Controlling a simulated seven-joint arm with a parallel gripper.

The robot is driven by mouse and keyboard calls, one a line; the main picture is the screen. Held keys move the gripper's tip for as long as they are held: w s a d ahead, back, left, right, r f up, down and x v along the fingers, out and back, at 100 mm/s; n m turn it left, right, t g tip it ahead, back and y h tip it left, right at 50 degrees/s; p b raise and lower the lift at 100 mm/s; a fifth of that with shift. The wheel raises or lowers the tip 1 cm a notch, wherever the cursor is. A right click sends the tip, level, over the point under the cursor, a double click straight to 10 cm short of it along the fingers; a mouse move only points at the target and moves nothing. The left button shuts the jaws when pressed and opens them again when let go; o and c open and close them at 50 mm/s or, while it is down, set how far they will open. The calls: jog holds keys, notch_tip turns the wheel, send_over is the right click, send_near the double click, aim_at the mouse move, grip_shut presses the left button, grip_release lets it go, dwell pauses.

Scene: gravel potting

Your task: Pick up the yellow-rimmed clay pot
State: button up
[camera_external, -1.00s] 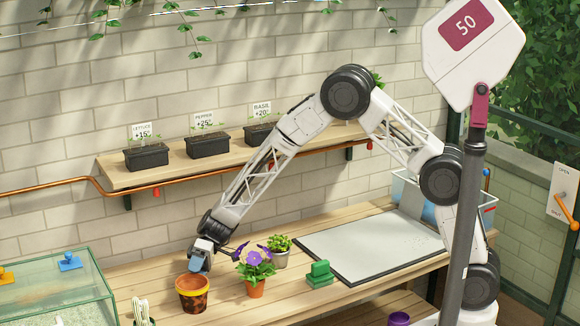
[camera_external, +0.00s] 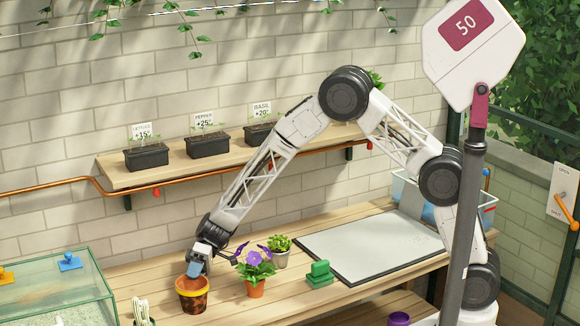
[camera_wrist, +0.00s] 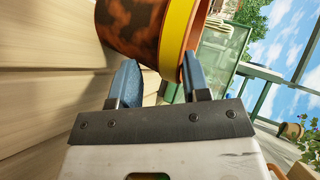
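The yellow-rimmed clay pot (camera_external: 193,300) stands upright on the wooden bench, brown with dark mottling. My gripper (camera_external: 194,273) points down at its rim from above, with the blue fingertips at the pot's mouth. In the wrist view the pot (camera_wrist: 135,28) appears sideways at the top, its yellow rim (camera_wrist: 178,35) facing right. My gripper (camera_wrist: 160,75) is open there, one blue finger on the outer-wall side and the other at the mouth side. The rim lies between them. Whether either finger touches the pot, I cannot tell.
A purple-flowered potted plant (camera_external: 256,287) stands close right of the pot, with a small leafy plant (camera_external: 280,258) behind it. A green block (camera_external: 319,274) and a grey panel (camera_external: 370,246) lie farther right. A glass tank (camera_external: 60,295) is at left.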

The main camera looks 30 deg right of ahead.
grip_shut()
jog(key=shift+r, duration=0.2)
jog(key=s+r, duration=0.3)
jog(key=s, duration=1.5)
jog(key=shift+r, duration=0.1)
dwell(0.4)
